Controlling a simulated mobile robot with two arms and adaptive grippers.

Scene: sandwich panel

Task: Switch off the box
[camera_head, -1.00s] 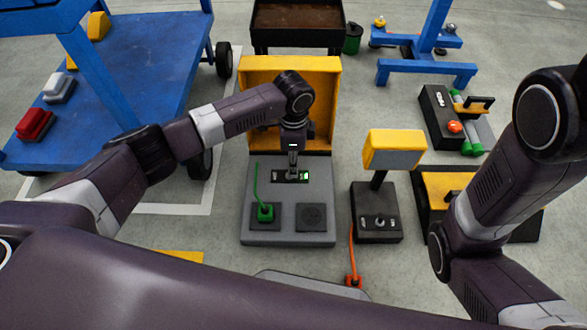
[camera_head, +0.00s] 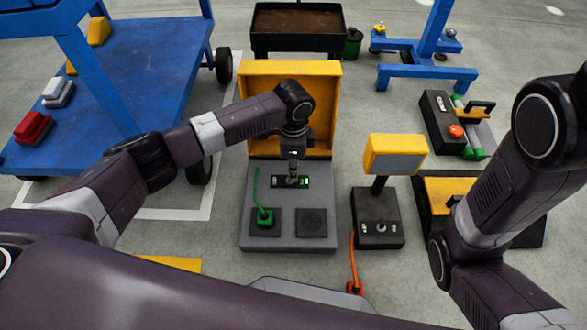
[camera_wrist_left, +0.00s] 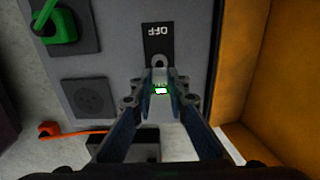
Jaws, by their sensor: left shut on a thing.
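The box (camera_head: 288,233) is a grey panel with a raised yellow lid (camera_head: 290,72), standing on the floor in the middle. Its black switch plate (camera_head: 276,182) has a green lit part at its right end; the wrist view shows the same plate (camera_wrist_left: 158,36) with an upside-down "OFF" label. My left gripper (camera_head: 292,180) reaches down to the plate and is shut on the switch (camera_wrist_left: 160,62), whose grey rounded end shows just past the fingertips (camera_wrist_left: 160,78). The fingers hide most of the switch. My right arm is at the right; its gripper is out of view.
A green plug (camera_head: 265,217) with a cord sits in the box's left socket; the right socket (camera_head: 311,222) is empty. A yellow-headed device (camera_head: 396,155) on a black base stands close to the right. A blue cart (camera_head: 130,80) stands at left.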

